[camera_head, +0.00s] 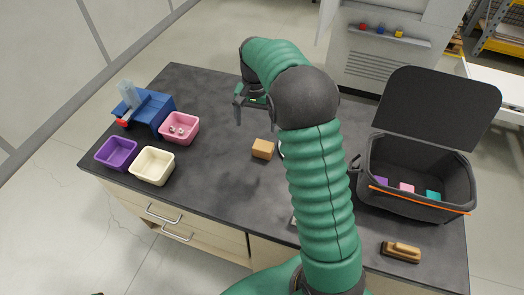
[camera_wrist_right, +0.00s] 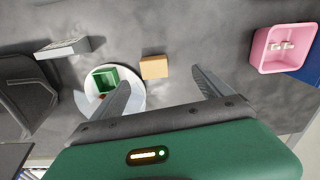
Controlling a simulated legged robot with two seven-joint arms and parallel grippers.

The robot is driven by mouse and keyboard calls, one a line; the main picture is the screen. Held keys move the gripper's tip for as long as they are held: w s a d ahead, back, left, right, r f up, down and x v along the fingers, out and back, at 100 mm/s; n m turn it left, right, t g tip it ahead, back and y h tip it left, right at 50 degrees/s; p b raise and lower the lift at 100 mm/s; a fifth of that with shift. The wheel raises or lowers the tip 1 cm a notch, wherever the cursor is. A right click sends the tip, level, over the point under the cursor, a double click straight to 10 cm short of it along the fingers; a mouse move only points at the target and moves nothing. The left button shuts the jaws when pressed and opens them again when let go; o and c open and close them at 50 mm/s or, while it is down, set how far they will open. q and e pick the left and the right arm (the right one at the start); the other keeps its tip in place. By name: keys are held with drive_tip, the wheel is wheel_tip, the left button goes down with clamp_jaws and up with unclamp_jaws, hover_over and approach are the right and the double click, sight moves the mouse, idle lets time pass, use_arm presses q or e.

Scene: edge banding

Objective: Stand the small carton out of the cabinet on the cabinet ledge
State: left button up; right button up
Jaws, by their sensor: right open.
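A small tan box (camera_head: 263,149), the only carton-like thing in view, lies on the dark table, left of my right forearm. It also shows in the right wrist view (camera_wrist_right: 154,67), beyond the fingertips and between their lines. My right gripper (camera_head: 253,108) is open and empty, above the table and farther back than the box; its fingers also show in the right wrist view (camera_wrist_right: 162,84). The light grey cabinet (camera_head: 368,66) stands behind the table. Its ledge (camera_head: 372,33) holds small red, blue and yellow pieces. My left gripper is not in view.
Pink (camera_head: 180,128), cream (camera_head: 153,166) and purple (camera_head: 117,154) bins and a blue holder (camera_head: 151,110) stand left. An open black bag (camera_head: 418,207) and a brush (camera_head: 401,252) are right. A white plate (camera_wrist_right: 133,99) with a green box (camera_wrist_right: 105,79) is mostly hidden by my arm in the head view.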

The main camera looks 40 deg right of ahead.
sight(263, 145)
drive_tip(key=shift+m, duration=0.7)
drive_tip(key=d+f, duration=0.1)
drive_tip(key=f, duration=0.4)
drive_tip(key=d+f, duration=0.1)
drive_tip(key=f, duration=0.4)
drive_tip(key=d+f, duration=0.1)
drive_tip(key=f, duration=0.5)
drive_tip(key=shift+d, duration=0.1)
drive_tip(key=shift+r, duration=0.1)
drive_tip(key=c, duration=1.6)
